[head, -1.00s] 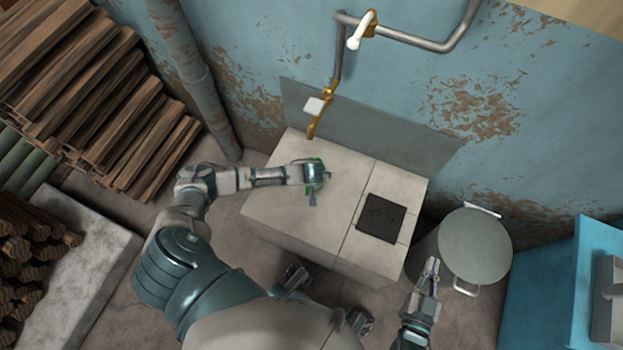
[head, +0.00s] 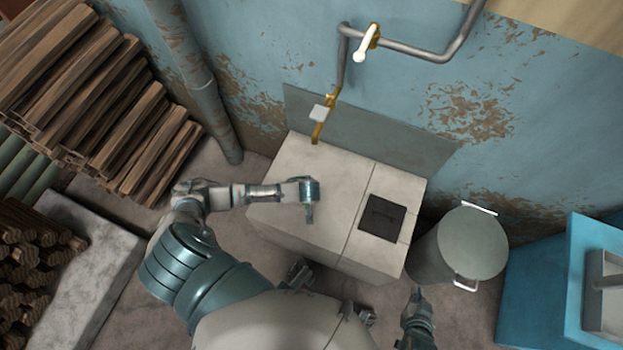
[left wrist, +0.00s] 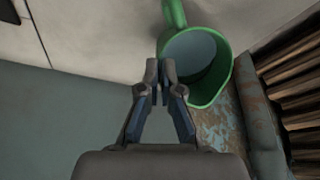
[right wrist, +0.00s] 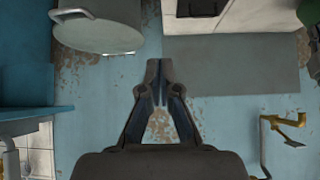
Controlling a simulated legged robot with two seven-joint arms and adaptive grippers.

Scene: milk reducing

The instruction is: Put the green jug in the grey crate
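The green jug (left wrist: 222,75) shows in the left wrist view, its open mouth facing the camera and its handle at the top. My left gripper (left wrist: 160,72) has its fingertips close together at the jug's rim, seemingly pinching the wall; the contact is partly hidden. In the head view my left gripper (head: 309,218) points down over the pale counter's front part, and the jug is hidden there. My right gripper (head: 416,292) is at the lower right, in front of the grey pot. Its fingertips meet, empty, in the right wrist view (right wrist: 159,68). I cannot make out a grey crate.
The pale counter (head: 305,165) has a dark square plate (head: 382,218) on its right. A lidded grey pot (head: 465,245) stands right of it, then a blue sink unit (head: 545,280). A brass tap (head: 320,122) hangs behind. Stacked wood (head: 120,110) fills the left.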

